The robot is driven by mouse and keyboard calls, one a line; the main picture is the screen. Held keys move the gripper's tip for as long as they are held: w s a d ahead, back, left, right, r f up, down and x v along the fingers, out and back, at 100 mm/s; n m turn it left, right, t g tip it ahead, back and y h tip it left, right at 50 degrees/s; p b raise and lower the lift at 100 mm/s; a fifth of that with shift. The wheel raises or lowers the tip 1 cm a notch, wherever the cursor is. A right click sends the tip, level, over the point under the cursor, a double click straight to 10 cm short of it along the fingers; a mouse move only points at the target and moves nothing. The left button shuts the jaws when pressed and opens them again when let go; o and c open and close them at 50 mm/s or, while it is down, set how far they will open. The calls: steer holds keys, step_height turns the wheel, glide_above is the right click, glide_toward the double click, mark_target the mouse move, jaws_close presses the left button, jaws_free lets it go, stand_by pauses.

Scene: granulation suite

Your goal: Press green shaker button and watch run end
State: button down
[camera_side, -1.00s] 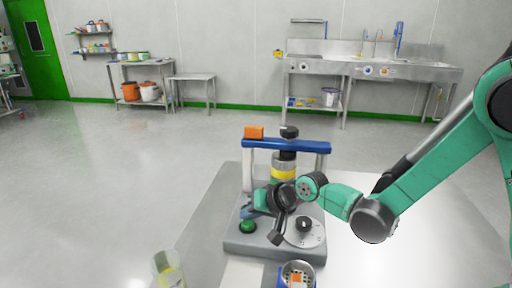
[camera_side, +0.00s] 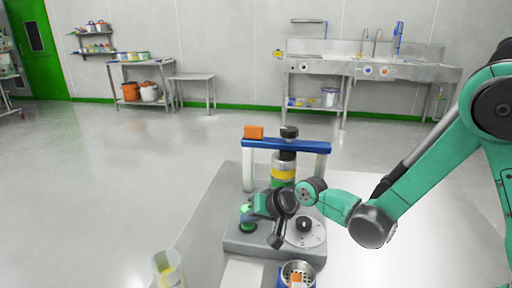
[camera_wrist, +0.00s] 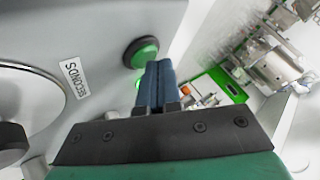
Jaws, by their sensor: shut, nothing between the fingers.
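The shaker (camera_side: 238,245) has a grey base, white posts and a blue top bar. A jar or sieve stack with a yellow band (camera_side: 284,172) is under the bar. The green button (camera_side: 248,227) is at the base's left front; it also shows in the wrist view (camera_wrist: 143,53) in a dark ring. A small green light (camera_wrist: 137,85) glows beside it and shows in the side view (camera_side: 245,209). My gripper (camera_side: 248,214) is shut and empty, blue fingertips (camera_wrist: 158,66) right by the button; I cannot tell whether they touch it.
A beaker with yellow contents (camera_side: 168,270) and a metal cup (camera_side: 297,274) stand in front. An orange block (camera_side: 254,132) sits on the bar's left end.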

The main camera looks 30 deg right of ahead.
mark_target(251, 226)
steer(key=shift+r, duration=0.9)
steer(key=shift+r, duration=2.5)
steer(key=s+d+r+n+h, duration=0.1)
steer(key=s+d+n, duration=0.1)
steer(key=s+d, duration=0.2)
steer(key=s+d+r+n+g+h, duration=0.1)
steer(key=s+d, duration=0.3)
steer(key=s, duration=0.5)
steer(key=shift+s+d+r+n+g+h, duration=0.2)
steer(key=shift+d+n+g+h, duration=0.15)
steer(key=shift+n+h, duration=0.4)
stand_by(2.5)
